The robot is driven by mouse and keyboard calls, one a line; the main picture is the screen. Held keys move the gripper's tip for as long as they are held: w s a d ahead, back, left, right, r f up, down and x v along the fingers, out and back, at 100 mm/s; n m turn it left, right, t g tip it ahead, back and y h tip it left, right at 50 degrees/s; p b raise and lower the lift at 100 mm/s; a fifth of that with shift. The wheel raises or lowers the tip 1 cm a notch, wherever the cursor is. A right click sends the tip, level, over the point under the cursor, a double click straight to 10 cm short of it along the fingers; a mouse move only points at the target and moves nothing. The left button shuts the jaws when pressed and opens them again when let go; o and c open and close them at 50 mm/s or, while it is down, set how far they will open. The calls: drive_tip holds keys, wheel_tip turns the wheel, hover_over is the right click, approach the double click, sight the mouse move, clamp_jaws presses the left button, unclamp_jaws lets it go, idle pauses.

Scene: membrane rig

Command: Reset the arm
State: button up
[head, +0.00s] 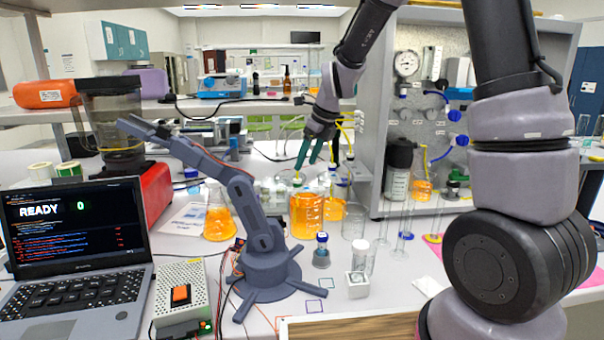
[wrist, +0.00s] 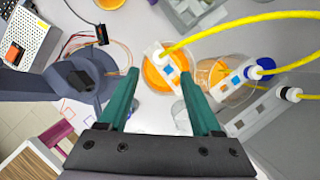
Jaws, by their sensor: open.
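A small blue-grey desktop arm (head: 262,240) stands on the bench on a splayed foot, its upper link reaching up and left. Part of it shows at the left of the wrist view (wrist: 70,82). A pale vented box (head: 181,300) with an orange rocker switch (head: 180,294) sits left of its base; the switch also shows in the wrist view (wrist: 13,53). A laptop (head: 75,255) reads "READY 0". My gripper (head: 309,164), with green fingers, is open and empty, pointing down above the orange beakers, right of the small arm. The fingers frame the wrist view (wrist: 158,82).
An orange-filled beaker (head: 306,215) and a probe with a yellow cable (wrist: 230,25) are under and beside my fingers. An orange flask (head: 219,222), a small blue-capped bottle (head: 321,252) and clear glassware (head: 355,222) crowd the bench. A panel with a gauge (head: 407,64) stands behind right.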

drive_tip(key=shift+v, duration=1.7)
drive_tip(key=s+d+r+n+t, duration=0.2)
drive_tip(key=s+d+r+n, duration=0.65)
drive_tip(key=r+n, duration=0.2)
drive_tip(key=s+d+r+n+t, duration=0.1)
drive_tip(key=s+d+r+n, duration=0.1)
drive_tip(key=s+n, duration=0.4)
drive_tip(key=s+d+r+n+t+h, duration=0.1)
drive_tip(key=s+d+n, duration=0.3)
drive_tip(key=s+n, duration=0.2)
drive_tip(key=s, duration=0.2)
drive_tip(key=shift+s+d+r, duration=0.2)
drive_tip(key=shift+s+r, duration=0.1)
drive_tip(key=shift+r, duration=0.1)
